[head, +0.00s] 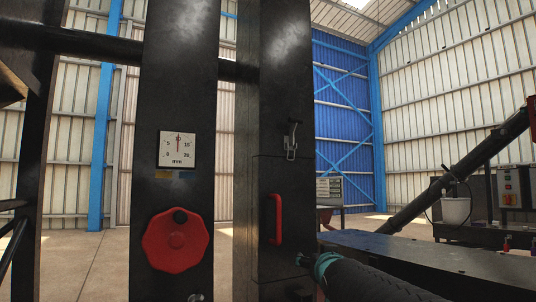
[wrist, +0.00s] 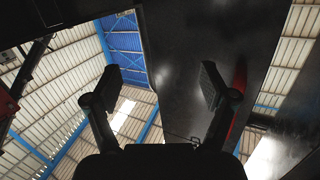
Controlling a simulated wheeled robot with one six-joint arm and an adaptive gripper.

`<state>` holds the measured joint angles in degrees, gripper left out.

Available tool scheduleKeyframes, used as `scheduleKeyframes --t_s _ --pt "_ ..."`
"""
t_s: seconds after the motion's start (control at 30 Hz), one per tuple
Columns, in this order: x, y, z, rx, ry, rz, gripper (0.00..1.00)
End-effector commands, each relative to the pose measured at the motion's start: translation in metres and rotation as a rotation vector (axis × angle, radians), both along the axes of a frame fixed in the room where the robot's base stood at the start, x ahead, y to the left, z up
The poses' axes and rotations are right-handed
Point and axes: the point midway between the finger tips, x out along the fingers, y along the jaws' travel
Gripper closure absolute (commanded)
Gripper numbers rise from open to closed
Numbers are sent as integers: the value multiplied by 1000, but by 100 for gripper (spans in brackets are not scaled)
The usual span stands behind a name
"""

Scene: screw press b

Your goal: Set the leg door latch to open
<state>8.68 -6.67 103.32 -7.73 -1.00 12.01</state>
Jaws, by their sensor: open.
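The leg door latch (head: 291,141) is a small metal toggle catch with a dark lever and a pale wire loop. It sits across the seam at the top of the leg door (head: 262,235) on the black right column. The lever stands upright, slightly off the column face; I cannot tell whether the loop is hooked. The door has a red handle (head: 275,219). My gripper (head: 304,260) is low by the door's right edge, below the handle and well below the latch. In the wrist view my gripper (wrist: 163,82) is open and empty, and the handle (wrist: 239,108) shows behind the right finger.
A red knob (head: 177,240) and a dial gauge (head: 178,149) are on the left column. A dark bench (head: 430,260) is at the right, with a white bucket (head: 456,211) and a control box (head: 509,187) behind it. Space in front of the latch looks clear.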

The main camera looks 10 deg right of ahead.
Motion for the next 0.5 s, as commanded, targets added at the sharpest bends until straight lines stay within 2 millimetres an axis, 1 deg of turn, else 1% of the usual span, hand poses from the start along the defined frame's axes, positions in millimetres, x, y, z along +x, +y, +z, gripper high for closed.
scheduleKeyframes --t_s 0.03,0.07,0.1,0.13,0.17,0.2,0.3,0.33,0.4,0.5 --pt "12 -2 32 -2 -111 7 17" --pt "16 -1 52 -3 -179 16 17" --pt "19 0 80 -3 -272 28 17" --pt "19 2 100 -4 -339 41 17" --pt "18 5 121 -3 -407 54 17" --pt "12 9 147 -3 -494 73 17" --pt "-9 19 201 -2 -681 123 17" --pt "-15 22 212 0 -726 137 17" --pt "-25 27 227 8 -799 165 17" --pt "-34 31 237 21 -861 192 17"
